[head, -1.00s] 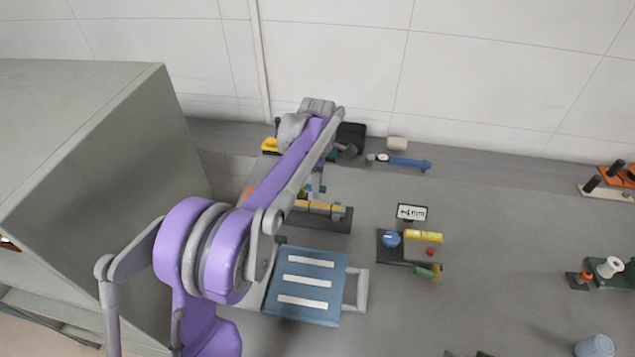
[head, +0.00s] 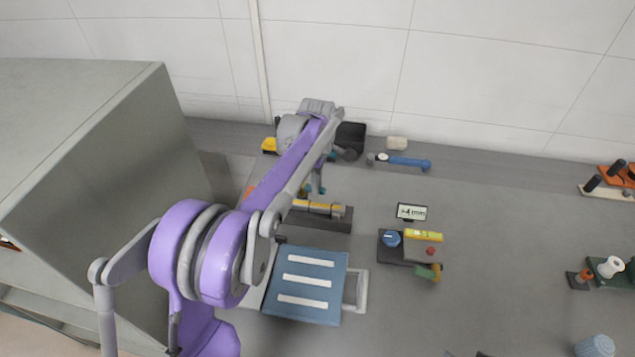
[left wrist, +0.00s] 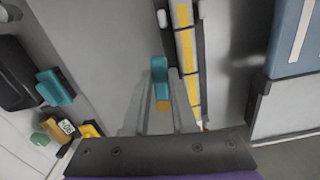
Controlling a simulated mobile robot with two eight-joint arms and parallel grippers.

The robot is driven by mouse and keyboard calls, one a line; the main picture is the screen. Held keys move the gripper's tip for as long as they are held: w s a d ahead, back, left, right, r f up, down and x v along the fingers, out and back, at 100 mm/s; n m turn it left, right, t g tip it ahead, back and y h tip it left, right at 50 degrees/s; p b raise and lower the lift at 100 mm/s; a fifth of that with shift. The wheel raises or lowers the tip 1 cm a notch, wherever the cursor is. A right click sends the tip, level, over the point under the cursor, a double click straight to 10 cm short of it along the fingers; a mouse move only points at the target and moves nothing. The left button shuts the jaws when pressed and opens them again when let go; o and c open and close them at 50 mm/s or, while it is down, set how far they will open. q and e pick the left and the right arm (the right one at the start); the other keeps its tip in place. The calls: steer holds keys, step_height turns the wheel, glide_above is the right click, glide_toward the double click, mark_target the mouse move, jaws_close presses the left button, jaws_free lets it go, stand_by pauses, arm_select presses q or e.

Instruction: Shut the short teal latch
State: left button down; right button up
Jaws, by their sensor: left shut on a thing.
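A teal latch (left wrist: 159,72) with a yellow end shows in the left wrist view, beside a yellow-striped bar (left wrist: 186,45). My left gripper (left wrist: 161,92) is shut on this latch, with one grey finger on each side. In the head view my left gripper (head: 316,182) reaches down behind the bar (head: 318,208), and only small teal bits show around it. A second teal piece (left wrist: 55,87) lies at the left of the left wrist view. My arm hides much of this area in the head view. My right gripper is not in view.
A blue panel with white strips (head: 303,284) lies in front of the bar. To the right stand a small display (head: 411,212) and a control box with a blue knob (head: 391,239). A blue-handled tool (head: 408,163) lies near the wall. A large grey cabinet (head: 80,150) fills the left.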

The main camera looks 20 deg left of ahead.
mark_target(298, 202)
arm_select(q)
steer(key=s+m, duration=0.1)
steer(key=m, duration=0.3)
steer(key=shift+s+a, duration=0.1)
steer(key=shift+s, duration=0.3)
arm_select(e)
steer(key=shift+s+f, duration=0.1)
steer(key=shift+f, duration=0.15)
arm_select(q)
steer(key=m, duration=0.1)
steer(key=s+m, duration=0.1)
steer(key=m, duration=0.2)
steer(key=shift+s+a+b, duration=0.15)
steer(key=shift+a+b, duration=0.15)
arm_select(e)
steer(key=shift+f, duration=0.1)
arm_select(q)
steer(key=m, duration=0.2)
steer(key=s+a+m, duration=0.1)
steer(key=m, duration=0.1)
steer(key=shift+a, duration=0.1)
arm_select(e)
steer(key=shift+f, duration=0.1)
arm_select(q)
steer(key=shift+s+a+m, duration=0.2)
steer(key=shift+a+m, duration=0.15)
steer(key=shift+m, duration=0.75)
steer(key=shift+s+a+m, duration=0.15)
steer(key=shift+a+m, duration=0.15)
steer(key=shift+m, duration=0.8)
